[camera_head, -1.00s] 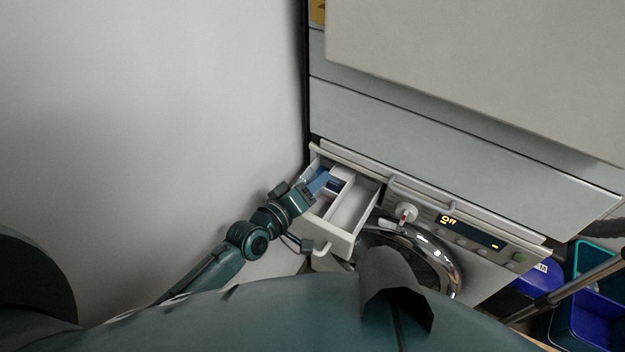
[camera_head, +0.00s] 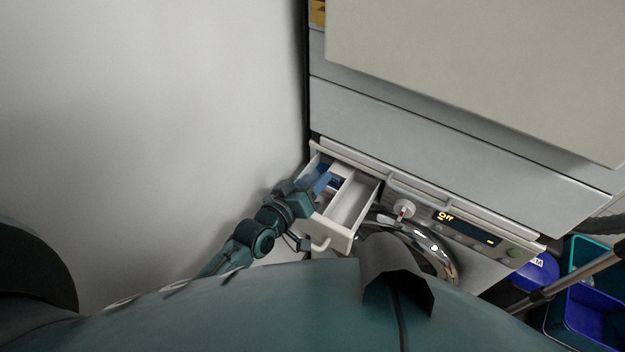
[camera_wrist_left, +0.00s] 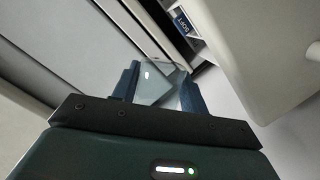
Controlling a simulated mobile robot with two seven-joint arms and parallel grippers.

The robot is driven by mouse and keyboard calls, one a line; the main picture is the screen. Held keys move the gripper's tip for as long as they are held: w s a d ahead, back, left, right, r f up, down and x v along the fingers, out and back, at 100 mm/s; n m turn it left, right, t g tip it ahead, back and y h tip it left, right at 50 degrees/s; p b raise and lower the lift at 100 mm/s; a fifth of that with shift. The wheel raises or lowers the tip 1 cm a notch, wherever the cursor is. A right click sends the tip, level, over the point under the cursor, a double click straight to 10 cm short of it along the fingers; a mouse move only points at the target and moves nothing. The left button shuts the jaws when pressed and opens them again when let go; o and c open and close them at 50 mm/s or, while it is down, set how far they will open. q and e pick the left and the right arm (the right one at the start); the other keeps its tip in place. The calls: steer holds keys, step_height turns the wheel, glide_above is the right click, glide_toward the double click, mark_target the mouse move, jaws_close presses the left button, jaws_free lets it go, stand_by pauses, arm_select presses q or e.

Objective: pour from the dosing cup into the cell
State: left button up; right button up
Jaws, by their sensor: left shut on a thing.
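My left gripper (camera_head: 322,182) is at the left side of the pulled-out drawer (camera_head: 340,236) in the head view. It is shut on a small grey-blue cup, the dosing cup (camera_wrist_left: 155,82), seen between the blue fingers in the left wrist view. In the head view the cup is hard to separate from the blue fingers. The drawer's wide right cell (camera_head: 352,200) looks open and pale. The left cells are partly hidden by the gripper. How far the cup is tilted and what it holds cannot be told. My right gripper is not in view.
Right of the drawer are a dial (camera_head: 404,209), a lit display reading Off (camera_head: 446,216) and the round door (camera_head: 435,245). A grey wall (camera_head: 150,130) stands close on the left.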

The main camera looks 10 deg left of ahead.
arm_select(q)
steer(key=shift+m, duration=0.3)
steer(key=shift+w+a+f+m+y, duration=0.15)
steer(key=shift+f+m+y, duration=0.1)
steer(key=shift+m, duration=0.25)
steer(key=shift+s+a+f+m+y, duration=0.15)
steer(key=shift+m+y, duration=0.1)
steer(key=shift+m, duration=0.25)
steer(key=shift+w+f, duration=0.1)
steer(key=shift+w+a+f+m+t+y, duration=0.15)
steer(key=shift+f+m+y, duration=0.1)
steer(key=shift+m, duration=0.2)
steer(key=shift+s+a+f+m+t+y, duration=0.1)
steer(key=shift+f+m+t+y, duration=0.1)
steer(key=shift+m, duration=0.25)
steer(key=shift+f, duration=0.1)
steer(key=shift+w+a+f+m+b, duration=0.15)
steer(key=shift+f+m+b, duration=0.25)
steer(key=shift+m, duration=0.2)
steer(key=shift+a, duration=0.1)
